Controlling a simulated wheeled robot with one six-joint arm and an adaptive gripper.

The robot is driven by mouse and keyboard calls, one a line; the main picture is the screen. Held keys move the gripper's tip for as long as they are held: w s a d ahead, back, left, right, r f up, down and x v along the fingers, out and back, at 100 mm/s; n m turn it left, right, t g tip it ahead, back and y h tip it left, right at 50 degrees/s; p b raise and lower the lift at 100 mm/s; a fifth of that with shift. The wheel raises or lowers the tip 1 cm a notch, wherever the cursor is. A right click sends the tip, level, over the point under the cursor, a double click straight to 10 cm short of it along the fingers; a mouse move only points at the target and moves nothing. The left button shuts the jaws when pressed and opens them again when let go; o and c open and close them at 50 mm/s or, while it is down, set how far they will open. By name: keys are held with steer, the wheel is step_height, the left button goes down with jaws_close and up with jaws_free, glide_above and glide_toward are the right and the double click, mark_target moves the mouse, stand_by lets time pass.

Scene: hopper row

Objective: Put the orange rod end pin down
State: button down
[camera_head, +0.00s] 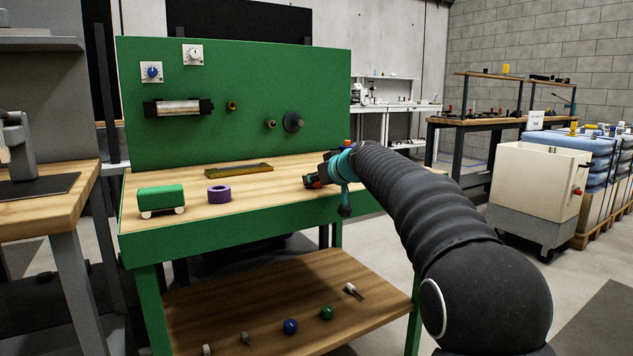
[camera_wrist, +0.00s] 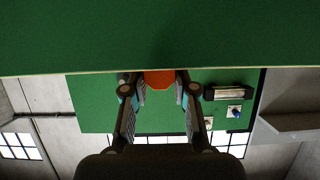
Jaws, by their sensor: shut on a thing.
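My gripper (camera_head: 322,178) is at the right part of the green workbench, just over or at its wooden top (camera_head: 270,190); I cannot tell whether the held thing touches the wood. The gripper is shut on the orange rod end pin (camera_wrist: 160,79). In the wrist view the pin shows between the two fingertips (camera_wrist: 160,90), against the green bench edge. The rest of the pin is hidden by my gripper.
A green wheeled block (camera_head: 161,200), a purple ring (camera_head: 219,193) and a yellowish tray (camera_head: 239,169) are on the bench top. The green back panel (camera_head: 235,75) rises behind. Bare wood lies between the ring and my gripper. Several small parts lie on the lower shelf (camera_head: 270,300).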

steer(key=shift+f, duration=0.1)
steer(key=c, duration=0.9)
jaws_free()
steer(key=shift+s+d+r, duration=0.15)
steer(key=shift+r, duration=0.05)
steer(key=b+v, duration=0.1)
steer(key=v, duration=1)
steer(key=shift+s+d, duration=0.2)
steer(key=shift+s, duration=0.1)
